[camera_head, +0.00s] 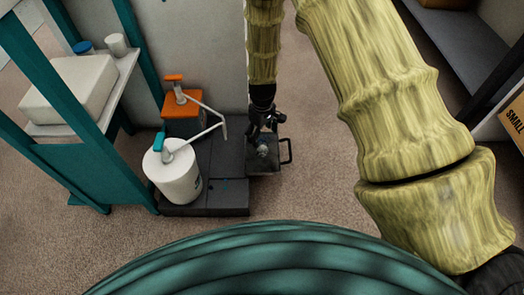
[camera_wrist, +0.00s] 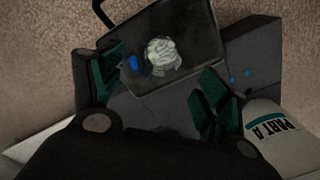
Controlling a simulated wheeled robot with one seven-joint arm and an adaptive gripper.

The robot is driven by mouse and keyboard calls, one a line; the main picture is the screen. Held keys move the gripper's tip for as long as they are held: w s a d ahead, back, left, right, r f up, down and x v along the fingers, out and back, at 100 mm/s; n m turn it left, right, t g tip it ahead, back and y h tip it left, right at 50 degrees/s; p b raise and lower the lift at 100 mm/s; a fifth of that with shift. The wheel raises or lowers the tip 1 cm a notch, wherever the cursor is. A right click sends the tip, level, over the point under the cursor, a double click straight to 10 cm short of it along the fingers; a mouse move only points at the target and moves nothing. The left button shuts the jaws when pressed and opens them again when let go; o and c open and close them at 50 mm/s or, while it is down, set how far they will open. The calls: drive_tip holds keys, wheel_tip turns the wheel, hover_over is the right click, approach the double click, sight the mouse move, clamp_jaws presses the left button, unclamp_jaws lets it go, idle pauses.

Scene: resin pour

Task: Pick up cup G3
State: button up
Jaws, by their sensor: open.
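I cannot read a G3 label on anything. A small pale, crumpled-looking round thing (camera_head: 263,151), possibly the cup, is in a dark tray (camera_head: 266,166) with a side handle. In the wrist view the pale thing (camera_wrist: 163,56) is beyond my fingertips, roughly between their lines, with a small blue thing (camera_wrist: 133,62) beside it in the tray (camera_wrist: 197,50). My gripper (camera_head: 264,122) hangs above the tray, pointing down. In the wrist view my gripper (camera_wrist: 160,88) has its two green-padded fingers wide apart, with nothing between them.
Left of the tray is a dark platform (camera_head: 222,165) with a white pump container (camera_head: 175,180), marked PART A in the wrist view (camera_wrist: 275,133), and an orange pump container (camera_head: 183,118). A pump spout (camera_head: 208,132) reaches toward my gripper. A teal-framed shelf (camera_head: 85,125) stands left.

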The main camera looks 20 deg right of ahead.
sight(262, 145)
drive_tip(key=shift+s+f+b, duration=0.15)
drive_tip(key=shift+f+b, duration=2.3)
drive_tip(key=shift+f, duration=1.3)
drive_tip(key=c, duration=0.9)
